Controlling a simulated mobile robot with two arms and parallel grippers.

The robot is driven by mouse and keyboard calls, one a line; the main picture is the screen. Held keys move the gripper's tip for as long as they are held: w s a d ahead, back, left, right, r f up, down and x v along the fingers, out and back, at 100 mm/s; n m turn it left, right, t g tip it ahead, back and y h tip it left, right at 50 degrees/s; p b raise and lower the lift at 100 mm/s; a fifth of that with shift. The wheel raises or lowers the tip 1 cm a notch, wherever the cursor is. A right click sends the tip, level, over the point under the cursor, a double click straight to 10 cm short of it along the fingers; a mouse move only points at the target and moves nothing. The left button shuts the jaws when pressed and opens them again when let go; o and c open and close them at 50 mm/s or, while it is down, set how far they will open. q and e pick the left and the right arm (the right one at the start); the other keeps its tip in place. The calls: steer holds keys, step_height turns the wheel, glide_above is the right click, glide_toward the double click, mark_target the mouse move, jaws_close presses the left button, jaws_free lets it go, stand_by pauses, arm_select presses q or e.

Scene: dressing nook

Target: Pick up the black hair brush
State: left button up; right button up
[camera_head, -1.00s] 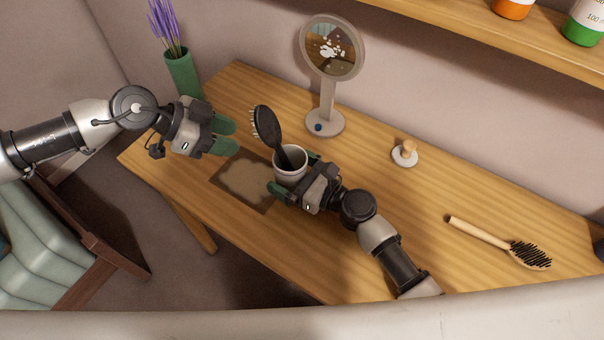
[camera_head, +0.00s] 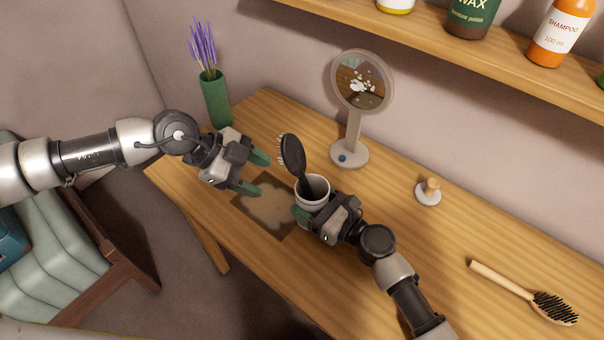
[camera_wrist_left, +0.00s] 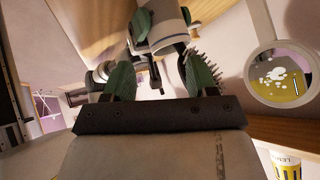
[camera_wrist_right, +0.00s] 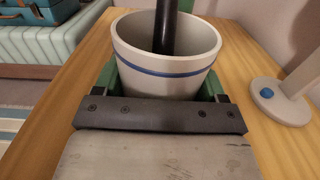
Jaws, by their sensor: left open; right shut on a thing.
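The black hair brush (camera_head: 292,154) stands tilted in a white cup (camera_head: 313,191), bristle head up, handle inside. My right gripper (camera_head: 316,208) is shut on the cup, its fingers on either side. In the right wrist view the cup (camera_wrist_right: 150,65) has a blue stripe and the black handle (camera_wrist_right: 166,25) rises from it. My left gripper (camera_head: 256,173) is open and empty, just left of the brush head and apart from it. In the left wrist view the brush's bristles (camera_wrist_left: 220,72) show beside the right-hand finger, which hides part of the head.
A wooden-handled brush (camera_head: 520,291) lies on the table (camera_head: 420,240) at right. A round mirror (camera_head: 350,150) stands behind the cup, with a small knobbed object (camera_head: 429,191) right of it. A green vase (camera_head: 216,98) stands at the back left. A shelf (camera_head: 450,50) with bottles hangs above.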

arm_select(q)
steer(key=s+d+m+y, duration=0.1)
steer(key=s+m, duration=0.1)
steer(key=m, duration=0.4)
steer(key=m+y, duration=0.2)
steer(key=m, duration=1.3)
glide_toward(281, 141)
steer(key=f, duration=0.2)
steer(key=shift+t, duration=0.3)
steer(key=x, duration=1.1)
steer(key=shift+d+f, duration=0.1)
steer(key=shift+d, duration=0.4)
steer(key=c, duration=1)
step_height(281, 141, up, 10)
steer(key=shift+r, duration=0.1)
arm_select(e)
steer(key=o, duration=1.1)
steer(key=shift+c, duration=0.2)
